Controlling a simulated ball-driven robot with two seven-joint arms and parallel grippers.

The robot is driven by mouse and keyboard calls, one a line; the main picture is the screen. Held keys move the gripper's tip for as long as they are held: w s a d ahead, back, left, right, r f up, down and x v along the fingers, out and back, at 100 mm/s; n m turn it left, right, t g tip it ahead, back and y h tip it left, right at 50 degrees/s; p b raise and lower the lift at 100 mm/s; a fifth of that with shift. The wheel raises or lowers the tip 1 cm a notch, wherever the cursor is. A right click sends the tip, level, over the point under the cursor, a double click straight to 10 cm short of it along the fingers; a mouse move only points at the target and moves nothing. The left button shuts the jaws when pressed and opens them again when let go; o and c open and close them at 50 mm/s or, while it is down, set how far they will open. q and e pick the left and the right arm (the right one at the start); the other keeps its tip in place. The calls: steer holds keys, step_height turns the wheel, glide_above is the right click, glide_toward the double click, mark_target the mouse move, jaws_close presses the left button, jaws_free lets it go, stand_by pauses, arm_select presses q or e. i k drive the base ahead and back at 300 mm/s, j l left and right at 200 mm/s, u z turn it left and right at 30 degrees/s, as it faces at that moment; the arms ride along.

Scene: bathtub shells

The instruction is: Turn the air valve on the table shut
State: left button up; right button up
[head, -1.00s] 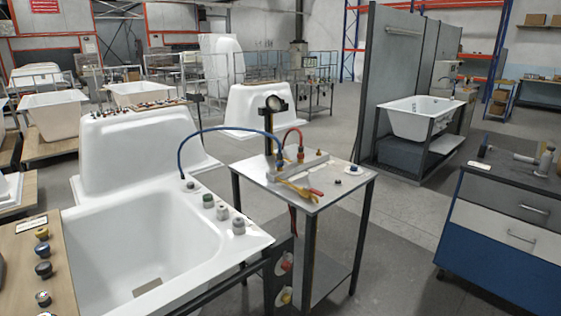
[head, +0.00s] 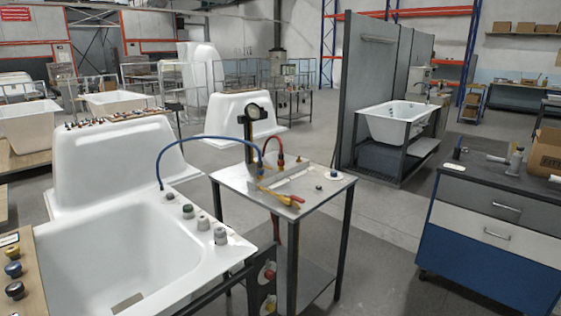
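The small metal table (head: 318,201) stands in the middle of the head view, beside the white bathtub shell. On its top lies a yellow fitting with a red end (head: 281,196), which looks like the air valve; it is too small to tell how its handle is turned. A blue hose (head: 205,137) arches from the tub rim to the table, and a short red hose (head: 272,138) loops beside it. A dark gauge on a post (head: 249,121) stands behind them. Neither of my grippers is in view.
The white tub shell (head: 95,250) fills the left front. A blue and grey drawer cabinet (head: 490,232) stands at the right, with a cardboard box (head: 547,152) on it. Grey floor (head: 385,215) is open between table and cabinet.

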mark_target(293, 198)
steer(key=i+j+z, duration=0.1)
steer(key=i+z, duration=0.35)
steer(key=i+j+z, duration=0.25)
steer(key=z, duration=0.15)
steer(key=i, duration=0.15)
